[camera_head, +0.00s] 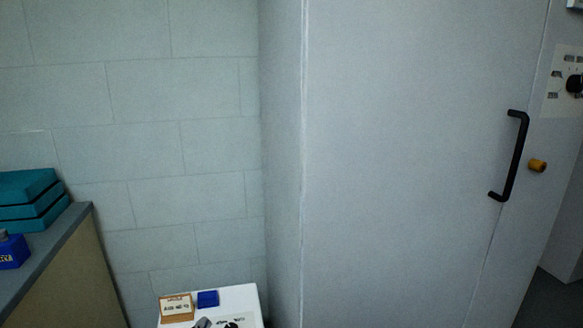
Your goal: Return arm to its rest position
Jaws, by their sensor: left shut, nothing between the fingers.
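My left gripper (203,322) shows only as a small grey tip at the bottom edge, in front of a white-topped stand (240,296). It looks shut and empty. The rest of my left arm is below the picture. My right gripper is not in view.
On the stand are a small wooden box with a label (177,307) and a blue block (208,299). A tall grey cabinet (400,150) with a black handle (517,155) and an orange knob (537,165) fills the right. A bench (60,240) at left holds teal cases (30,200) and a blue bottle (12,251).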

